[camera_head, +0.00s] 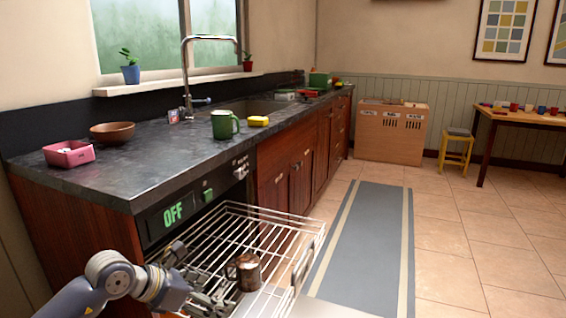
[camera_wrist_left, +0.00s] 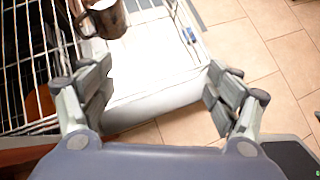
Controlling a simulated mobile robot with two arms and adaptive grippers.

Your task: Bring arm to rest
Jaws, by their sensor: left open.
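My left gripper (camera_head: 203,277) comes in from the lower left in the head view, beside the pulled-out wire rack (camera_head: 290,218). Its two fingers are spread apart with nothing between them, as the left wrist view (camera_wrist_left: 158,88) also shows. A dark brown mug (camera_head: 247,274) stands in the rack, just right of the gripper. The mug also shows at the top of the left wrist view (camera_wrist_left: 108,20), ahead of the fingers and not touching them. My right gripper is in neither view.
The appliance panel reads OFF (camera_head: 173,214) under the dark counter (camera_head: 150,165). On the counter are a pink container (camera_head: 69,154), a brown bowl (camera_head: 112,132), a green mug (camera_head: 224,125) and a yellow sponge (camera_head: 258,121). Tiled floor (camera_head: 450,240) is open at right.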

